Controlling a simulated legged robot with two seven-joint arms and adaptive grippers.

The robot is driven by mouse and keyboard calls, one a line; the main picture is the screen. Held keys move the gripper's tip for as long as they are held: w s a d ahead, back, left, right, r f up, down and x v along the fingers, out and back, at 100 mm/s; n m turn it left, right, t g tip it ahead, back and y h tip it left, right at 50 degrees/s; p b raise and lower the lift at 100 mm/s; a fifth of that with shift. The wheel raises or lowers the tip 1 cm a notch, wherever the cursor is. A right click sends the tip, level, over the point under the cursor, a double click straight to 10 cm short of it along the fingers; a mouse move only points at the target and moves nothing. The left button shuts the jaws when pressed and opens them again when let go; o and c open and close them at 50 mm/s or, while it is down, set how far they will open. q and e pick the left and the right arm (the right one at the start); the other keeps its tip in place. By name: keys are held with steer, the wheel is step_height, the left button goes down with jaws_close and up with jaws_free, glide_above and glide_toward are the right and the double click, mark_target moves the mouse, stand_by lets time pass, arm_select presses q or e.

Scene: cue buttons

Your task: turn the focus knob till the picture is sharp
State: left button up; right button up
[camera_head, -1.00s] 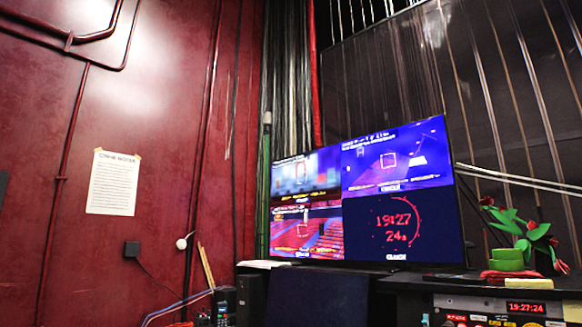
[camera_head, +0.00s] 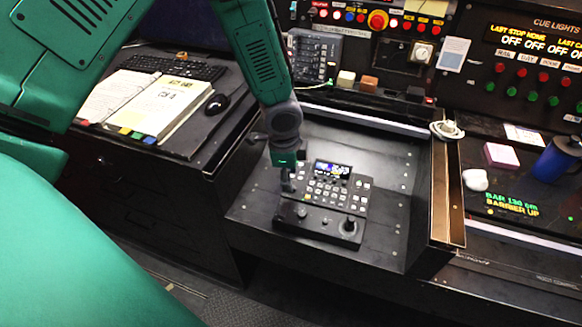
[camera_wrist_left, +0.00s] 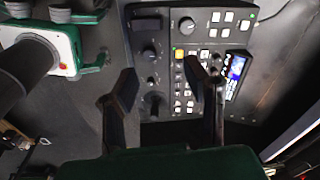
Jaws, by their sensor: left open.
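A black control panel (camera_head: 318,196) with a small lit display, a keypad and several knobs lies on the sloped desk. Its front strip has a small knob (camera_head: 302,213) and a larger black knob (camera_head: 348,224). Labels are too small to read, so I cannot tell which is the focus knob. My left gripper (camera_head: 286,188) points down at the panel's left end. In the left wrist view the left gripper (camera_wrist_left: 158,75) is open, with its fingers apart over the panel and a knob (camera_wrist_left: 155,104) between them. My right gripper is not in view.
An open binder (camera_head: 160,100), a keyboard (camera_head: 170,67) and a mouse (camera_head: 217,104) lie on the left desk. A raised divider (camera_head: 447,195) stands right of the panel. Farther right are a blue mug (camera_head: 557,158) and a cue-light panel (camera_head: 540,70). Bare desk surrounds the panel.

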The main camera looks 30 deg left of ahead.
arm_select(q)
step_height(320, 180, up, 3)
steer(key=w+a+m, duration=0.1)
steer(key=w+a, duration=0.1)
steer(key=w, duration=0.1)
steer(key=shift+y, duration=0.3)
steer(key=f, duration=0.4)
steer(key=w+f, duration=0.1)
steer(key=f, duration=0.8)
steer(key=shift+w+a+f, duration=0.2)
steer(key=shift+w+a, duration=0.15)
jaws_close()
